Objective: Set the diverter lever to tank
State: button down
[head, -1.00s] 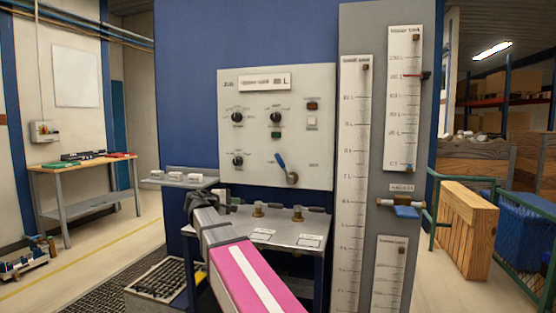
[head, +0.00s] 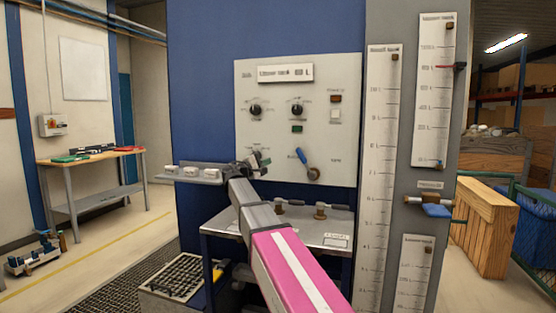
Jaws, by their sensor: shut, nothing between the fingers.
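The diverter lever (head: 301,157) is a blue handle on a round brass-coloured pivot, low on the right half of the pale control panel (head: 345,125). It tilts up and to the left. Faint labels flank it; the right one seems to read tank, and the left one is too small to read surely. My gripper (head: 262,160) is shut and empty, in front of the panel's lower edge. It is to the left of the lever and appears apart from it. My gripper hides part of the lower left knob.
A metal shelf with small white blocks (head: 190,174) juts out left of my gripper. Below the panel is a steel bench (head: 330,228) with valve fittings. Tall white scales (head: 383,150) stand at right. A second blue-handled valve (head: 437,210) is among them.

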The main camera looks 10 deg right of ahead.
jog(key=s+d+r+x, duration=0.1)
jog(key=s+x, duration=0.1)
jog(key=x, duration=0.9)
jog(key=shift+d, duration=0.35)
jog(key=shift+r, duration=0.1)
jog(key=shift+s+d+r+m+g+y, duration=0.25)
jog(key=shift+s+d+r+m+y, duration=0.25)
jog(key=shift+s+d+m+y, duration=1.1)
jog(key=shift+s+d+r+m+g+y, duration=0.2)
jog(key=shift+s+d+r+m+y, duration=0.4)
jog(key=shift+d+m, duration=1.25)
jog(key=shift+s+d+r+m+g+y, duration=0.3)
jog(key=shift+s+d+m+y, duration=0.8)
jog(key=shift+d, duration=1.55)
jog(key=shift+s+n+h, duration=0.25)
jog(key=shift+s+h, duration=0.05)
jog(key=shift+h, duration=0.2)
